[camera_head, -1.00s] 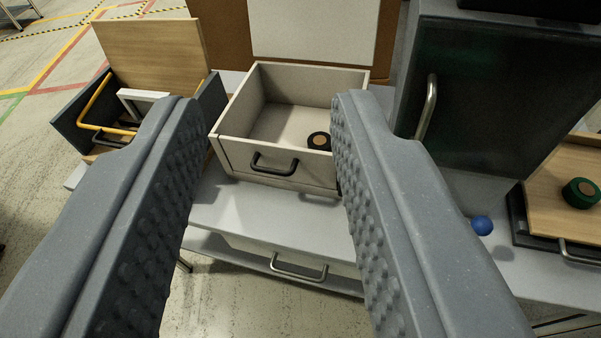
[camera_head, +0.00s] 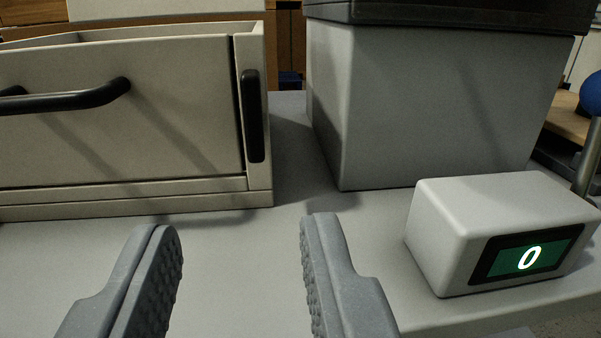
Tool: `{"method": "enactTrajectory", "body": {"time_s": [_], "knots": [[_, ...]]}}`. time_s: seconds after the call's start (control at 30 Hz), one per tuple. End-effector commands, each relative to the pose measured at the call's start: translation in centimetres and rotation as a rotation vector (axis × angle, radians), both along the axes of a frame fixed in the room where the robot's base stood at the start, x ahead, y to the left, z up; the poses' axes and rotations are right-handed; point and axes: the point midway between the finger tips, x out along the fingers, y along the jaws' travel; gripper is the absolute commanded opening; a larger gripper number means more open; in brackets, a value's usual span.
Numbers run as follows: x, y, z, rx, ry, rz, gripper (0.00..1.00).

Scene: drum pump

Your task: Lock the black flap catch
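The black flap catch (camera_head: 253,115) is a narrow, upright black piece on the right front post of the beige box (camera_head: 180,130). The box's front panel has a black bar handle (camera_head: 70,97) to the left of the catch. The catch stands upright along the post, beside the panel's right edge. My gripper (camera_head: 240,228) is open and empty, its two grey ridged fingers wide apart. The fingertips show below the catch in the picture, over the light table, and do not touch the catch. The inside of the box is mostly hidden.
A large grey block with a dark top (camera_head: 420,105) stands right of the box, with a narrow gap between. A blue ball (camera_head: 591,93) shows at the right edge. The table (camera_head: 230,270) before the box is clear.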

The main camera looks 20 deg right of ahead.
Motion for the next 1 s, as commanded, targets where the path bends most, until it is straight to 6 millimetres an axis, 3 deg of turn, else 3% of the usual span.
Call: {"method": "enactTrajectory", "body": {"time_s": [0.27,1.0], "knots": [[1.8,-0.8,-0.3,-0.005,-0.009,-0.006,0.34],[10.9,-3.8,-0.4,-0.004,-0.005,-0.005,0.34]]}}
